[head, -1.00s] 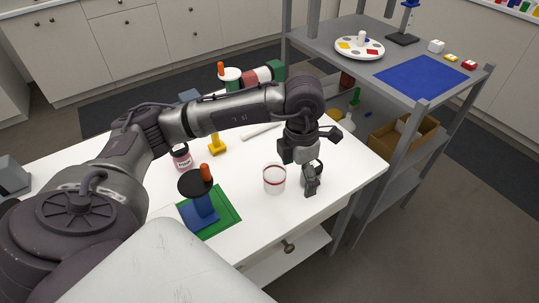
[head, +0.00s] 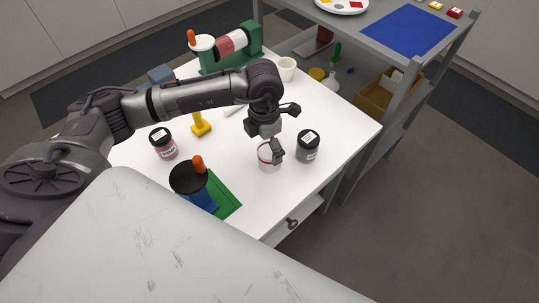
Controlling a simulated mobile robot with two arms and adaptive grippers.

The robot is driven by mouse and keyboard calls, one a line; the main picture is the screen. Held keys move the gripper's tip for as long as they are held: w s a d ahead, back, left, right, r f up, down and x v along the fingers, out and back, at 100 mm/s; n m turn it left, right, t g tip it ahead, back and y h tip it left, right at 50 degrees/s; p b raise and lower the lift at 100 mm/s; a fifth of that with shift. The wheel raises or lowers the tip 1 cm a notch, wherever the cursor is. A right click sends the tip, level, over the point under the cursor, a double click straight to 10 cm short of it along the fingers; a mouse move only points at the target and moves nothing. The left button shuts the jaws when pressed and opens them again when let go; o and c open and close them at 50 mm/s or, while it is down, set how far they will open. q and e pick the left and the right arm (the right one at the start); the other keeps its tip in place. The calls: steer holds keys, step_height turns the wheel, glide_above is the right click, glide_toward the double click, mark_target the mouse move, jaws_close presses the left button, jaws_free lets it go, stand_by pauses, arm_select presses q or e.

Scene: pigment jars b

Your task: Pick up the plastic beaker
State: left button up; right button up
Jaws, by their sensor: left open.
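The plastic beaker (head: 265,162), whitish with a red band near its rim, stands upright on the white table (head: 335,110). My left gripper (head: 272,150) points down at it and is open. One finger shows in front of the beaker's right side and overlaps its rim. The other finger is hidden, so I cannot tell whether the beaker is between the fingers or touched by them. My right gripper is not in view.
A dark lidded jar (head: 308,147) stands close on the right. A pink-labelled jar (head: 163,146), a yellow stand (head: 201,126) and a black-topped blue item with an orange handle stand left. A white cup (head: 286,68) is behind. A grey shelf (head: 459,42) stands right.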

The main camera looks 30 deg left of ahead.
mark_target(269, 158)
arm_select(q)
steer(key=shift+d+f, duration=0.15)
steer(key=shift+f, duration=0.45)
steer(key=f, duration=0.1)
steer(key=f+p, duration=0.1)
steer(key=f, duration=0.1)
steer(key=shift+w+d+f, duration=0.2)
steer(key=shift+d+f, duration=0.1)
steer(key=shift+d, duration=0.05)
steer(key=shift+f, duration=0.4)
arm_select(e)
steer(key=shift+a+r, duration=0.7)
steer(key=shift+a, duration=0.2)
arm_select(q)
steer(key=shift+c, duration=0.3)
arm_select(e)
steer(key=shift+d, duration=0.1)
arm_select(q)
steer(key=c, duration=1)
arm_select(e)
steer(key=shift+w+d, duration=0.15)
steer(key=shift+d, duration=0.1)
